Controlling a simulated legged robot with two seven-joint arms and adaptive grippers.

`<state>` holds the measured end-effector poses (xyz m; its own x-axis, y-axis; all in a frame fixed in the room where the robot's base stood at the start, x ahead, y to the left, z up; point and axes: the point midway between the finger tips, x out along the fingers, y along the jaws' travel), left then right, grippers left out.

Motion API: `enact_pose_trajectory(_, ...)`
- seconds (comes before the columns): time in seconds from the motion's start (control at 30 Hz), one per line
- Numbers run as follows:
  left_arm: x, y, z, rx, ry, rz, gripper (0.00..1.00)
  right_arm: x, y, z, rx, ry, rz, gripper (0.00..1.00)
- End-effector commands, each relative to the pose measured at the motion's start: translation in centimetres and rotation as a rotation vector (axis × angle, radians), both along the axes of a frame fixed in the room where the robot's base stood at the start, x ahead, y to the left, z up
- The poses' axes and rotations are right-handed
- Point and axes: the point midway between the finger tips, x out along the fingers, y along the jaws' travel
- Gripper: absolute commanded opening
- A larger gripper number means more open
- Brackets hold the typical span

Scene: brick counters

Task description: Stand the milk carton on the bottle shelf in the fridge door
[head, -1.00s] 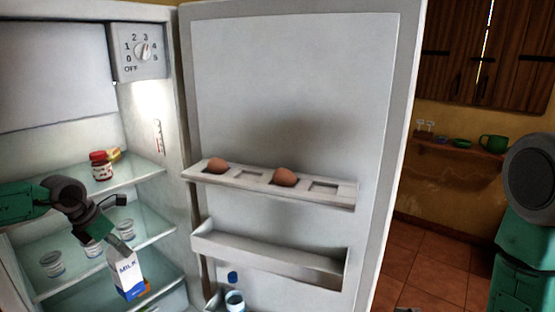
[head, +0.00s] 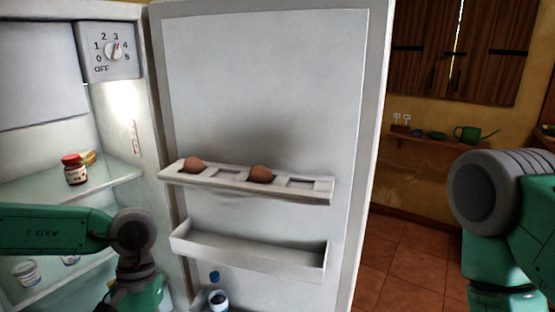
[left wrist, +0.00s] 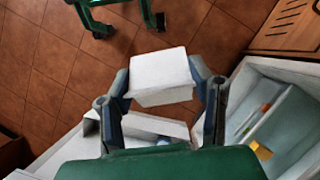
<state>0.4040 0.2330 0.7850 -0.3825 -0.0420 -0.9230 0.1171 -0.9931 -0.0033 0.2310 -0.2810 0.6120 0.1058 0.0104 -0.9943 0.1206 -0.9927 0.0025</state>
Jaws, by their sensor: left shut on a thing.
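In the left wrist view my left gripper (left wrist: 163,72) is shut on the milk carton (left wrist: 164,88), whose plain white top and side face the camera. In the head view my left arm hides the carton, or it is below the picture edge. The bottle shelf (head: 195,303) is low on the open fridge door (head: 260,80), mostly cut off by the bottom edge. A bottle with a blue cap (head: 217,294) stands in it. In the left wrist view a white door shelf (left wrist: 175,128) lies beyond the fingers. My right gripper is out of view.
Above the bottle shelf are an empty door bin (head: 250,256) and an egg rack (head: 225,178) with two eggs. Inside the fridge are a red-lidded jar (head: 76,172) and cups (head: 26,272). Brown floor tiles (head: 405,260) lie clear right of the door.

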Motion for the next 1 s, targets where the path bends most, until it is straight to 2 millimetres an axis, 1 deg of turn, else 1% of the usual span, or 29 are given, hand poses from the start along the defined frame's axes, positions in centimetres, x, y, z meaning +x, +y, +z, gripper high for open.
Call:
enact_pose_trajectory(0.03,-0.55,-0.21,0.14,0.0,-0.001,-0.053,0.0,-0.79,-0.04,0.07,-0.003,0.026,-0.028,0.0)
enact_pose_trajectory(0.1,-0.96,-0.34,0.23,0.001,-0.003,-0.101,0.0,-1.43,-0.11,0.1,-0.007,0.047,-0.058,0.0)
enact_pose_trajectory(0.2,-1.16,-0.39,0.25,0.002,-0.003,-0.125,0.0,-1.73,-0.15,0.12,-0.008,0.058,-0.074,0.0)
enact_pose_trajectory(1.0,-1.17,-0.32,0.15,-0.002,-0.002,-0.117,0.0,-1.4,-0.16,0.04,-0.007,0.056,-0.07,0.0)
